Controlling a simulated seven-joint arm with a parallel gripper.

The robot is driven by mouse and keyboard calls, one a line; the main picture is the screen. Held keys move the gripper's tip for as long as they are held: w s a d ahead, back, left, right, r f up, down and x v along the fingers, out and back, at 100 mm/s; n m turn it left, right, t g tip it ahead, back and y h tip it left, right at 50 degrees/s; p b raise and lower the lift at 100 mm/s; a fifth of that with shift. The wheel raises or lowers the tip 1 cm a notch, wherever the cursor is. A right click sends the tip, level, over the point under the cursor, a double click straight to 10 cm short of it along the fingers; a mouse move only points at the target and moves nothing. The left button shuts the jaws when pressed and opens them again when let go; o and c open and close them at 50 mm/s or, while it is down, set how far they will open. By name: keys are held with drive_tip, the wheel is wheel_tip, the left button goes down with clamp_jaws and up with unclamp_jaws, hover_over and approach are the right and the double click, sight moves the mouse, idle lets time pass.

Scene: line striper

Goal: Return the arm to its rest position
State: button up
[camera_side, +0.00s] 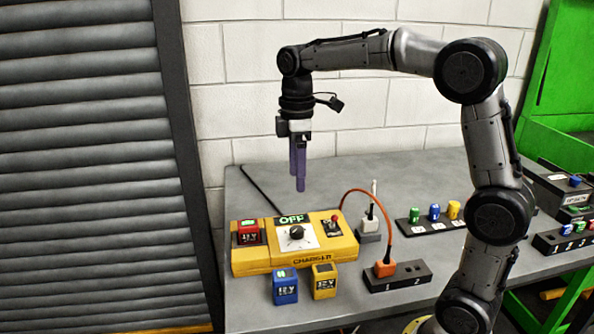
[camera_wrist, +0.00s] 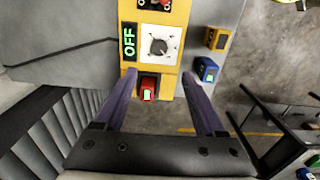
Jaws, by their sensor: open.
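My gripper (camera_side: 298,168) has purple fingers pointing down and hangs in the air above the back of the table. In the wrist view my gripper (camera_wrist: 165,100) shows its two fingers spread wide, with nothing held between them. Below it is the yellow charger (camera_side: 295,243), with a black dial, a green OFF display and a red-tipped lever. A red battery (camera_side: 248,233) sits in the charger's left end; the red battery also shows in the wrist view (camera_wrist: 148,90), between the fingers but well below them.
A blue battery (camera_side: 285,287) and a yellow battery (camera_side: 324,281) stand before the charger. An orange plug (camera_side: 385,268) with a cable sits in a black socket block (camera_side: 410,280). A rack of coloured pieces (camera_side: 434,213) stands farther right. A grey shutter (camera_side: 90,160) is at left. Air around the gripper is clear.

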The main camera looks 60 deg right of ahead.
drive_tip(key=s+a+r+t, duration=0.35)
drive_tip(key=s+r, duration=0.25)
drive_tip(key=s, duration=0.4)
drive_tip(key=s+a+f+m+t, duration=0.2)
drive_tip(key=s+f+m, duration=0.7)
drive_tip(key=s, duration=0.2)
drive_tip(key=shift+f, duration=0.4)
